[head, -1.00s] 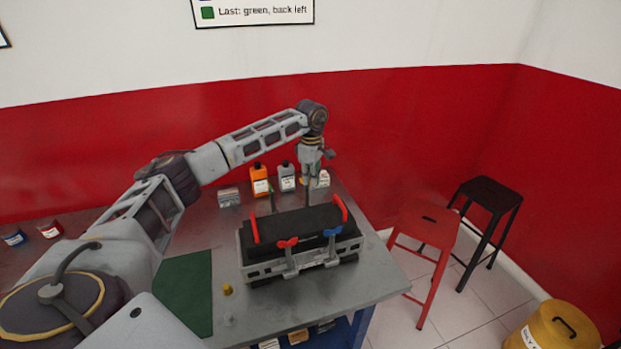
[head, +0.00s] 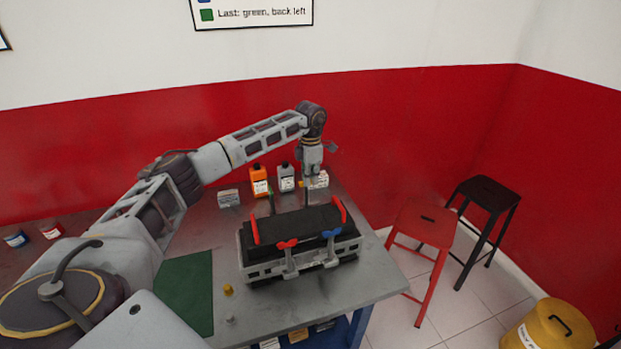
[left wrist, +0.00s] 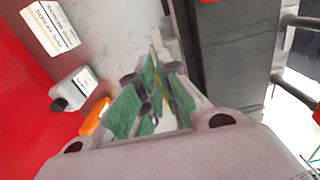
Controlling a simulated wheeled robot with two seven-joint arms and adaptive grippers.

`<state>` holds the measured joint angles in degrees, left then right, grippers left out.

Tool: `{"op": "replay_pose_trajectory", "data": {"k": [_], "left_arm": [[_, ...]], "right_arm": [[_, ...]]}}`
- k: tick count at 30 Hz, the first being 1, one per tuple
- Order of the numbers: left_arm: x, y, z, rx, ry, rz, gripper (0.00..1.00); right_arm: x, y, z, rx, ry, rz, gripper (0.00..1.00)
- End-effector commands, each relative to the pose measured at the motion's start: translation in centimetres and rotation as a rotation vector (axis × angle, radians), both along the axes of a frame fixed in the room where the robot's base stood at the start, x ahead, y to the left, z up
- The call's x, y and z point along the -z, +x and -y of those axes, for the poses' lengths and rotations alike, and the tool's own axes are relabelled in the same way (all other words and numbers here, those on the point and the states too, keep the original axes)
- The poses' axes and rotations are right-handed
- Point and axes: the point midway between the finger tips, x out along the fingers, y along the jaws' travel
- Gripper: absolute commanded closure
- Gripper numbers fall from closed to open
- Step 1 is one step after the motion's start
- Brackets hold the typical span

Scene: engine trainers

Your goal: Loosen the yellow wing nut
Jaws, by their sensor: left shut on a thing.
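The engine trainer (head: 257,270) stands on the bench, with a black cover between two red handles. My left gripper (head: 307,194) points down at its back right corner. A small yellow part, the yellow wing nut (head: 301,184), shows beside the fingers. In the left wrist view, my left gripper (left wrist: 158,100) is shut with a thin yellow edge between its green pads; most of the nut is hidden. A red wing nut (head: 287,244) and a blue wing nut (head: 331,233) sit upright at the front. A green one (head: 271,195) is at the back left. My right gripper is out of view.
An orange bottle (head: 259,180), a grey bottle (head: 286,177) and small boxes stand behind the trainer. A green mat (head: 184,290) lies to its left. A small yellow piece (head: 228,290) is on the bench front. Red (head: 427,225) and black stools stand right.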

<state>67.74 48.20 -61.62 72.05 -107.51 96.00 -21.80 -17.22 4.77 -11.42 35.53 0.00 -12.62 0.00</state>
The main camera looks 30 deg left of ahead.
Motion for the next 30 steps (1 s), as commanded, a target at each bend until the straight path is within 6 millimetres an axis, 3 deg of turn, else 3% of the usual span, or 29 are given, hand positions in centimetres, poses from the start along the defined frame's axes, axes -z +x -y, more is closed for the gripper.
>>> {"op": "replay_pose_trajectory", "data": {"k": [15, 18, 21, 30], "left_arm": [[-0.11, 0.09, -0.10, -0.028, 0.000, 0.003, 1.00], [-0.11, 0.09, -0.10, -0.027, 0.000, 0.003, 0.83], [-0.08, 0.06, -0.09, -0.027, 0.000, 0.001, 0.73], [-0.05, 0.04, -0.05, -0.025, 0.000, 0.000, 0.73]], "right_arm": [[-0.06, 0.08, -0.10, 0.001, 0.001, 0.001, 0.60], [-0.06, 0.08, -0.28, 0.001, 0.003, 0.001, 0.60], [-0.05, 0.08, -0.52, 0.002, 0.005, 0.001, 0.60], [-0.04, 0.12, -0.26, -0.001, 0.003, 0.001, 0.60]]}}
